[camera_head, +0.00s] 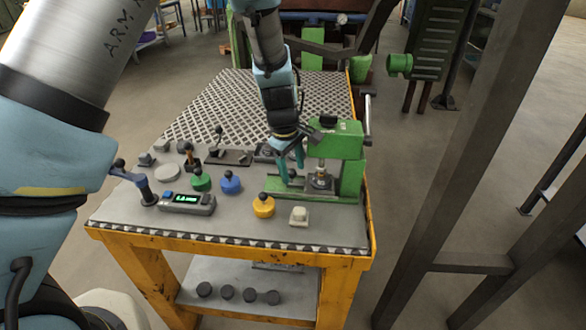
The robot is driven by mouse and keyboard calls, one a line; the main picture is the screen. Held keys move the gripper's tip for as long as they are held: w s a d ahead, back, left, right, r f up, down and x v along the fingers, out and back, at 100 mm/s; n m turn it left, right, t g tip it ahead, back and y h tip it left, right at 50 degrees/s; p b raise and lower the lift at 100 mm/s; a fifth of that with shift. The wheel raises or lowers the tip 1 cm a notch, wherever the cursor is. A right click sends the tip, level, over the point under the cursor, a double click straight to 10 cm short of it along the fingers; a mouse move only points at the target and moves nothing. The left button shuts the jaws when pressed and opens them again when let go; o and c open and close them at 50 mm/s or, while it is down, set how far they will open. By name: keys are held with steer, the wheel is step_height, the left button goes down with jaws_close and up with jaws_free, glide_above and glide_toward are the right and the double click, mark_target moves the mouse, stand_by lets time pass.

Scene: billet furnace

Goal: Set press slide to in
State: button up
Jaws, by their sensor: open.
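The green press (347,142) stands at the right end of the workbench, with a dark top block and a lever on its right side. Under its head a small round metal fixture (320,179) sits on a low green base (300,193). I cannot tell which part is the slide or whether it is in or out. My gripper (291,172) points down just left of the press. The fingertips are close to the left side of the base; contact cannot be told.
The workbench (220,222) has several knobs: green (201,181), blue (230,183) and yellow (263,206). A white button (299,214), a grey box with a green display (187,202) and small levers stand nearby. The patterned bench top (225,115) behind is mostly clear. Dark metal posts rise at the right.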

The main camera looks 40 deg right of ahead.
step_height(320, 180, up, 10)
steer(key=a+b, duration=0.1)
steer(key=a, duration=0.1)
steer(key=shift+s+r, duration=0.15)
steer(key=shift+s, duration=0.1)
stand_by(0.3)
steer(key=w+a+r+m, duration=0.1)
steer(key=w+a, duration=0.4)
steer(key=a, duration=0.7)
steer(key=w+a+r, duration=0.1)
steer(key=w+a, duration=0.3)
steer(key=a, duration=0.7)
steer(key=s+a+m+y, duration=0.1)
steer(key=s+a, duration=0.1)
steer(key=a, duration=0.7)
steer(key=s+a+m+t+y, duration=0.1)
steer(key=s+a, duration=0.1)
steer(key=a, duration=0.8)
steer(key=shift+s+m, duration=0.35)
steer(key=shift+m, duration=0.05)
